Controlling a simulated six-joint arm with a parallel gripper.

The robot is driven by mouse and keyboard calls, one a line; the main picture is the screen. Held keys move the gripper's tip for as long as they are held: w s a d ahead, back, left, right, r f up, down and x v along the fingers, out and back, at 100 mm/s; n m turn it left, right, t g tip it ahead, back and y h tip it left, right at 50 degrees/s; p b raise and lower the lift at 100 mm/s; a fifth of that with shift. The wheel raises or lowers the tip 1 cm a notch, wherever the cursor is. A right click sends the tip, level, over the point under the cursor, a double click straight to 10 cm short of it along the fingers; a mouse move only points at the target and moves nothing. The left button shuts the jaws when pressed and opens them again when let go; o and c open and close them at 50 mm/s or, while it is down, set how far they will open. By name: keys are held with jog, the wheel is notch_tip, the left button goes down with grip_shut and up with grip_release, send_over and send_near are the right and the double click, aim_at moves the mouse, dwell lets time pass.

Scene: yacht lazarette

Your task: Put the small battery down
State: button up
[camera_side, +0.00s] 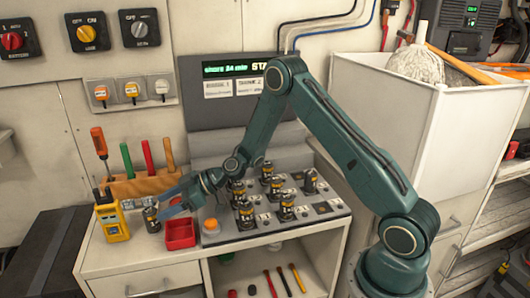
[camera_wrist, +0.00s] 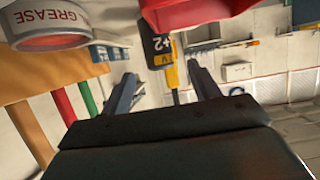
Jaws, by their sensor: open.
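A small dark battery (camera_side: 151,219) stands upright on the counter, between the yellow meter (camera_side: 113,222) and the red tray (camera_side: 180,234). My gripper (camera_side: 170,201) is open just above and right of it, pointing left. In the wrist view, a black-and-yellow labelled body (camera_wrist: 160,45), apparently the battery, shows beyond the spread fingers (camera_wrist: 163,92); nothing is visibly clamped between them. Whether a finger touches the battery cannot be told. The meter may be partly hidden behind it there.
Several similar batteries stand in the grey slotted panel (camera_side: 280,232) at right, near an orange button (camera_side: 211,225). A wooden rack (camera_side: 143,185) of tools stands behind. A grease tin (camera_wrist: 45,22) shows at the wrist view's upper left. Some front counter (camera_side: 150,255) is clear.

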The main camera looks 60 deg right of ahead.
aim_at(155, 209)
jog(key=shift+x, duration=1.95)
jog(key=shift+r, duration=0.1)
jog(key=shift+c, duration=0.4)
jog(key=c, duration=1.2)
jog(key=shift+r, duration=0.15)
notch_tip(155, 209, up, 20)
jog(key=shift+f, duration=0.1)
